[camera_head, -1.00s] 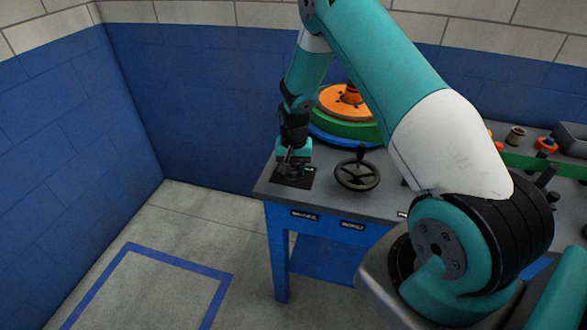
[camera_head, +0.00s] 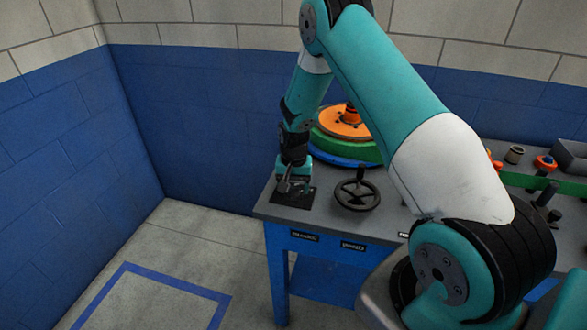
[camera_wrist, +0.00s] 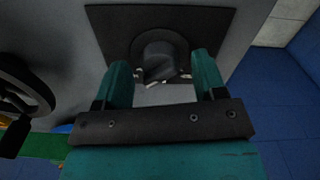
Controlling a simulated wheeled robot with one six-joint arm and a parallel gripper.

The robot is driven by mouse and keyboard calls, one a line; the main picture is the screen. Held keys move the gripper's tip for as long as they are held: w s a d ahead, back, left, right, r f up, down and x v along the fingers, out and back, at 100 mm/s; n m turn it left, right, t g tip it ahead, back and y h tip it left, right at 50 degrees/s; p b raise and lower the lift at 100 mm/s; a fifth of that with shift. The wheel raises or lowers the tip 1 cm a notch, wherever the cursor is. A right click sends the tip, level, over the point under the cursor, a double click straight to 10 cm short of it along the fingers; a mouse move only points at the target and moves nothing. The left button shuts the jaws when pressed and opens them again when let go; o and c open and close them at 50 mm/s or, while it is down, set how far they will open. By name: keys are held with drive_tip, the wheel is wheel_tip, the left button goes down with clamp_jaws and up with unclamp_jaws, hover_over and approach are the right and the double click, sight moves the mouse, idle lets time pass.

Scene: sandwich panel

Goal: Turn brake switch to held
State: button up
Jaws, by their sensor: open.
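The brake switch (camera_wrist: 160,52) is a dark round knob on a black square plate (camera_wrist: 112,20), seen in the wrist view. The plate also shows in the head view (camera_head: 303,200) at the left front corner of the bench. My gripper (camera_wrist: 163,75) is open, with one teal finger on each side of the knob's near part. I cannot tell whether the fingers touch it. In the head view my gripper (camera_head: 294,185) is low over the plate and hides most of the switch. The switch's position markings cannot be read.
A black handwheel (camera_head: 357,194) stands just right of the plate and also shows at the left of the wrist view (camera_wrist: 22,88). Stacked orange, green and blue discs (camera_head: 345,130) sit behind. The grey bench (camera_head: 330,218) ends left of the plate, with open floor beyond.

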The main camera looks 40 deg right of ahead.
sight(294, 186)
wheel_tip(294, 186, up, 17)
drive_tip(key=b, duration=0.2)
drive_tip(key=shift+f, duration=0.1)
idle(0.4)
drive_tip(key=s+a+r+n+y, duration=0.1)
drive_tip(key=s+a+r+n, duration=0.3)
drive_tip(key=a, duration=0.3)
drive_tip(key=s+a+r+n+y, duration=0.1)
drive_tip(key=s+a+r+n, duration=0.25)
drive_tip(key=s+a, duration=0.35)
drive_tip(key=s+a+r+n+y, duration=0.1)
drive_tip(key=s+a+n, duration=0.3)
drive_tip(key=s, duration=0.4)
drive_tip(key=s+a+r+n+y, duration=0.1)
drive_tip(key=s+a+r+n, duration=0.1)
drive_tip(key=s+a, duration=0.4)
drive_tip(key=s+n, duration=0.1)
drive_tip(key=s, duration=0.2)
drive_tip(key=shift+s+a+r+n, duration=0.15)
drive_tip(key=shift+a+r+n, duration=0.05)
drive_tip(key=shift+r+n, duration=0.2)
